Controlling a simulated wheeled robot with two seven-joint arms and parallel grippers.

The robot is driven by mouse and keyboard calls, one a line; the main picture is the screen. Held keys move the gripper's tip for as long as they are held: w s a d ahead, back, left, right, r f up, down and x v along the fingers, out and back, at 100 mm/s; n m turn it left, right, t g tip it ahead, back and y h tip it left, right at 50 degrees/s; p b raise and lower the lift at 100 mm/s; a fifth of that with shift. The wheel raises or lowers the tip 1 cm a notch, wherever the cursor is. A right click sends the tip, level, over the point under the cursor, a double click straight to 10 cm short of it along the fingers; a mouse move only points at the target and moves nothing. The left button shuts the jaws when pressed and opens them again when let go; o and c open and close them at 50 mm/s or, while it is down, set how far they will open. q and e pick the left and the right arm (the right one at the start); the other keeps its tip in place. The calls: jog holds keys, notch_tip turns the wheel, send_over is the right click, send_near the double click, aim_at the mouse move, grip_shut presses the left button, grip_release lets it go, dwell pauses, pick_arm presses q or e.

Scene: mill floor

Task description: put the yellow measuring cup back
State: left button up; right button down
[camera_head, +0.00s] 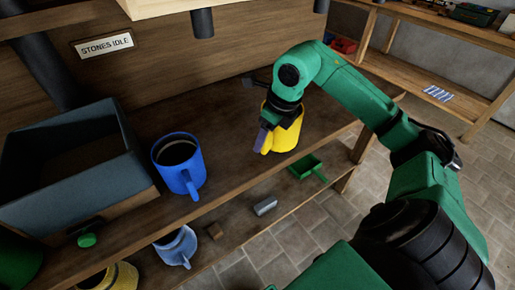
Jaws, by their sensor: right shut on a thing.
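The yellow measuring cup (286,136) is on or just above the wooden upper shelf, right of the blue cup; I cannot tell whether it touches the wood. My right gripper (268,132) is shut on the yellow cup at its left side, where the handle seems to be. The gripper and wrist hide part of the cup's rim and its back. My left gripper is not in view.
A blue cup (178,160) and a grey open box (67,198) stand on the upper shelf (235,165). The lower shelf holds a green scoop (306,167), a grey block (265,206), a light blue cup (177,246) and another yellow item (112,277).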

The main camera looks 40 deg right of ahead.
jog(key=d, duration=0.1)
jog(key=w+d, duration=0.1)
jog(key=d, duration=0.1)
jog(key=d+f+b, duration=0.1)
jog(key=shift+w+d, duration=0.3)
jog(key=shift+w, duration=0.05)
jog(key=shift+f+b, duration=0.55)
jog(key=shift+f, duration=0.05)
jog(key=shift+c, duration=0.6)
grip_release()
jog(key=shift+a, duration=0.1)
jog(key=p+v, duration=0.3)
jog(key=v, duration=1.1)
jog(key=shift+r, duration=0.3)
jog(key=shift+s, duration=0.15)
